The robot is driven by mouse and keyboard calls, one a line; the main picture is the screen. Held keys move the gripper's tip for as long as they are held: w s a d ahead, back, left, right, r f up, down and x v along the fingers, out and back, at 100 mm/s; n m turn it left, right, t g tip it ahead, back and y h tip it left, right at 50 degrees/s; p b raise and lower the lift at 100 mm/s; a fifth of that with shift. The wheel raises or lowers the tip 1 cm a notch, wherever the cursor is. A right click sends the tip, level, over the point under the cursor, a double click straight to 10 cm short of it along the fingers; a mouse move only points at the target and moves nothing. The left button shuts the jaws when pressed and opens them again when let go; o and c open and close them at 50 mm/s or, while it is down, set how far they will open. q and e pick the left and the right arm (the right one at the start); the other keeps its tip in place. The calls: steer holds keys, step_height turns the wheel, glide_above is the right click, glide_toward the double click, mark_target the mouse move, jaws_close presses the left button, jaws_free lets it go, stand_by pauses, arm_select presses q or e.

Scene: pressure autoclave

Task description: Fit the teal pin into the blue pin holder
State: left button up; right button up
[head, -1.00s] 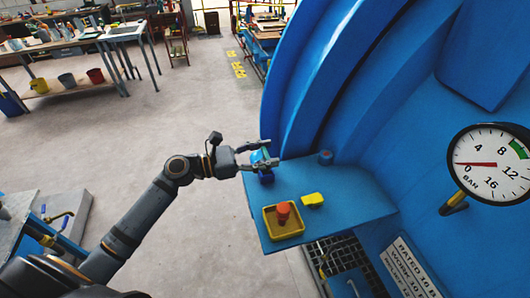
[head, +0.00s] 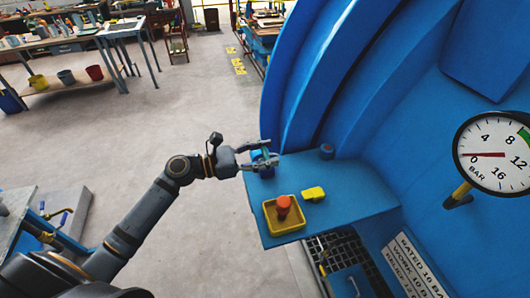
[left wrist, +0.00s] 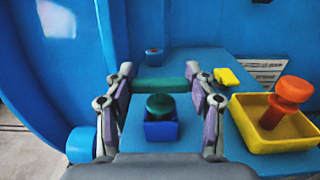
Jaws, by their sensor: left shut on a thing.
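The teal pin shows in the left wrist view as a green bar (left wrist: 160,85) across the gap between my fingers. A round teal part (left wrist: 160,104) shows nearer the camera, over the blue pin holder (left wrist: 161,130). I cannot tell whether it is seated or only above. My left gripper (left wrist: 160,88) is shut on the pin. In the head view, my left gripper (head: 268,155) is at the left end of the blue shelf, with its fingers partly hiding the pin and holder. My right gripper is not in view.
On the blue shelf (head: 340,190), a yellow tray (head: 284,229) holds an orange-red peg (head: 283,204). A yellow block (head: 313,194) and a small blue knob (head: 327,151) are nearby. The large blue vessel wall (head: 395,120) rises behind, with a pressure gauge (head: 495,150).

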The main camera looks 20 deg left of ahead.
mark_target(265, 153)
arm_select(q)
steer(key=o, duration=1.3)
steer(key=shift+f, duration=0.1)
step_height(265, 153, up, 10)
steer(key=shift+r, duration=0.1)
